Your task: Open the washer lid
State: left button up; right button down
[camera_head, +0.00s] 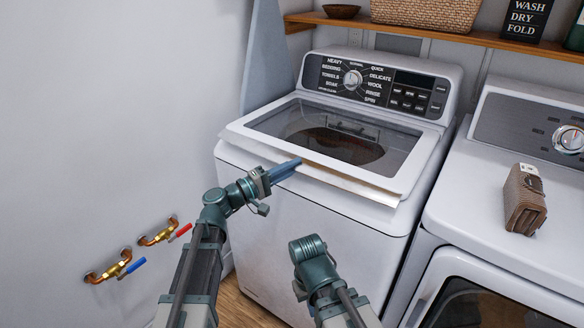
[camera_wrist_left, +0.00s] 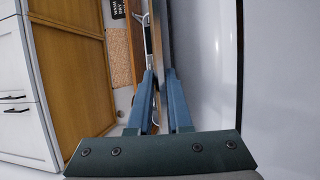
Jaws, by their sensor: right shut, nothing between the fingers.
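The washer (camera_head: 310,215) is the white top-loader in the middle of the head view. Its lid (camera_head: 408,178) has a white frame around a dark glass window and looks slightly raised at the front edge. My left gripper (camera_head: 287,170) is at the front edge of the lid, left of its middle. In the left wrist view, its two blue fingers (camera_wrist_left: 160,100) lie on either side of the thin lid edge, closed on it. My right gripper (camera_head: 308,250) is low in front of the washer, apart from it, shut and empty; its fingertips are hard to make out.
The dryer (camera_head: 470,215) stands close on the right, with a brown folded item (camera_head: 525,200) on top. A wooden shelf (camera_head: 440,30) runs above the washer's control panel (camera_head: 375,83). Two pipe valves (camera_head: 120,266) stick out of the left wall.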

pick_arm(q)
grip_shut()
dwell(1.0)
